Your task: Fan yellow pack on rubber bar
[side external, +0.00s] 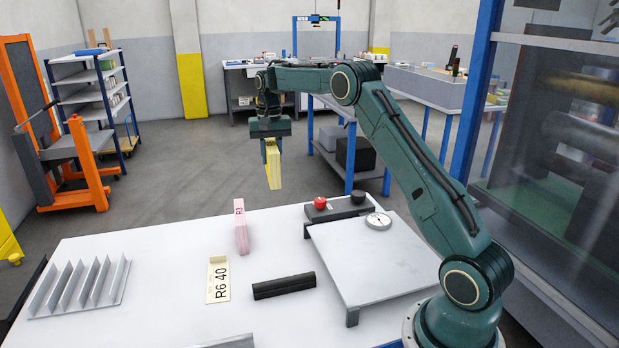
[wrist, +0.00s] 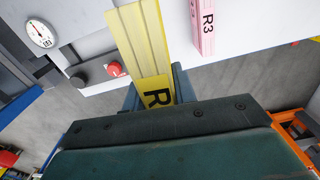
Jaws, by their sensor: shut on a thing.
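My gripper (side external: 271,146) is shut on the yellow pack (side external: 274,165), which hangs upright in the air beyond the table's far edge. In the wrist view the yellow pack (wrist: 144,40) extends out from the fingers, and part of a black letter R shows on it. The black rubber bar (side external: 284,286) lies on the white table, apart from the pack. It does not show clearly in the wrist view.
A pink pack (side external: 241,228) marked R3 stands on the white table (side external: 130,240). A slotted metal rack (side external: 80,287) is at left. A raised plate (side external: 365,255) with a dial (side external: 378,221) and a red button (side external: 320,202) are at right.

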